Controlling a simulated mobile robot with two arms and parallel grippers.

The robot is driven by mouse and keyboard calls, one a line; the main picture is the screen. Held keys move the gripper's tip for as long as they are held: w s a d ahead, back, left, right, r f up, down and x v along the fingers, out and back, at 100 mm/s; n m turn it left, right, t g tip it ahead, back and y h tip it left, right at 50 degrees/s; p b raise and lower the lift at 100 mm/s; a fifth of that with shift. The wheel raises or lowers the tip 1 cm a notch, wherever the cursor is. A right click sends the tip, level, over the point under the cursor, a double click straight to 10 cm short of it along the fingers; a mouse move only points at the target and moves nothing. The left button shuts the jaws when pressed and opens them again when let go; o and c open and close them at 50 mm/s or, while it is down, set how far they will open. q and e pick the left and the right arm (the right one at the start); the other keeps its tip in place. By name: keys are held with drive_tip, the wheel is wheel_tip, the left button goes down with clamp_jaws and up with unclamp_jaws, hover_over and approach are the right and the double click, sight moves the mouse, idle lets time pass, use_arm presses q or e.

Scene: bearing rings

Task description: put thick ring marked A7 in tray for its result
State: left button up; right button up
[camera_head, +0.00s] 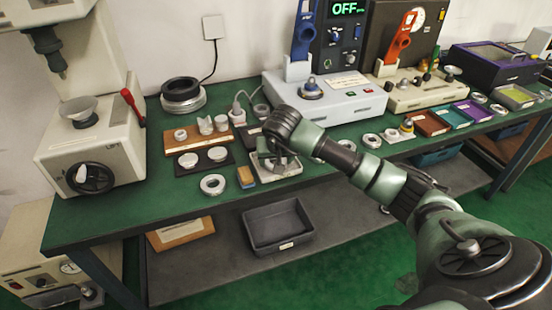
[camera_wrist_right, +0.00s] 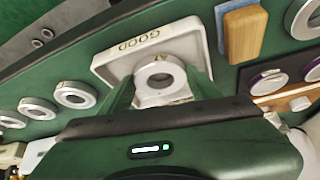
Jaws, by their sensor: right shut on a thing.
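My right gripper (camera_wrist_right: 162,88) is shut on a thick silver ring (camera_wrist_right: 161,94), which sits between its two green fingers in the right wrist view. In the head view my right gripper (camera_head: 275,160) points down at the same white tray (camera_head: 292,170) near the table's front edge, and hides most of the ring. My left gripper is not in view.
A loose ring (camera_head: 212,184) and a wood-and-blue block (camera_head: 246,177) lie left of the tray. More rings (camera_head: 372,140) lie to the right. Red-brown (camera_head: 426,123), teal (camera_head: 453,116) and purple (camera_head: 474,109) trays stand further right. A grey bin (camera_head: 278,238) is below the table.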

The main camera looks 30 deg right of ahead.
drive_tip(key=o, duration=1.8)
drive_tip(key=shift+f, duration=0.1)
drive_tip(key=shift+r, duration=0.4)
drive_tip(key=v, duration=1.1)
drive_tip(key=shift+s+a+r, duration=0.2)
drive_tip(key=shift+r, duration=0.05)
